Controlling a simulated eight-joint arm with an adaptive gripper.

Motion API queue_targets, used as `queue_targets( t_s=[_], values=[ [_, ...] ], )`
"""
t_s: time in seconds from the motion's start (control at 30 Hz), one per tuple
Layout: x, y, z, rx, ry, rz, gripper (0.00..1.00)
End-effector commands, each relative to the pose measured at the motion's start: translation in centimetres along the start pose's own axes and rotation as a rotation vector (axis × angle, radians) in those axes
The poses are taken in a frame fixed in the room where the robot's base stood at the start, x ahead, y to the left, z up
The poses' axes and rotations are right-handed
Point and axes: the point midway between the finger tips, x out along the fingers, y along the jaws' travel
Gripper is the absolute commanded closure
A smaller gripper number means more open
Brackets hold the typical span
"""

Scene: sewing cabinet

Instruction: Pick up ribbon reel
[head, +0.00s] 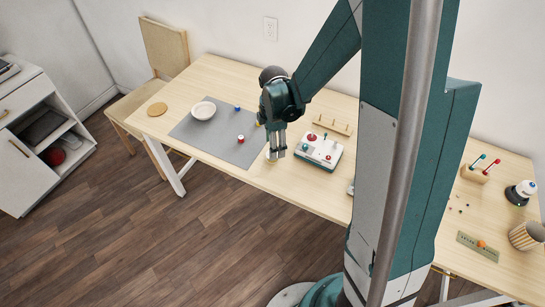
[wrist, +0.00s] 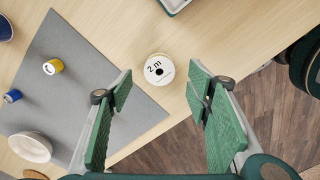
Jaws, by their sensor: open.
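The ribbon reel (wrist: 158,69) is a short round spool with a white top marked "2 m" and a dark centre hole. It lies flat on the bare table just off the corner of the grey mat. In the wrist view it appears between the tips of my gripper (wrist: 161,84), which is open and empty, one finger to each side. In the head view my gripper (head: 276,153) points down near the table's front edge, and a small tan part of the reel (head: 271,159) shows at its fingertips. I cannot tell the height gap between them.
The grey mat (head: 195,131) holds a white bowl (head: 203,110), a blue spool (head: 237,108), a red spool (head: 240,139) and a yellow spool (wrist: 53,66). A white and teal box with knobs (head: 320,150) stands right of my gripper. The table's front edge is close by.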

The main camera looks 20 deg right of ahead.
Motion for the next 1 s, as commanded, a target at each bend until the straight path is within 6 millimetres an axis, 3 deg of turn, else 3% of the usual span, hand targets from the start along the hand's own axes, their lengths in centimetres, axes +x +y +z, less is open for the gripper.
queue_targets(
  t_s=[0.37,0.8,1.0],
  values=[
    [0.5,0.0,0.0,0.0,0.0,0.0,0.51],
    [4.6,0.1,0.1,0.0,0.0,0.0,0.51],
    [5.2,0.1,0.1,0.0,0.0,0.0,0.51]
  ],
)
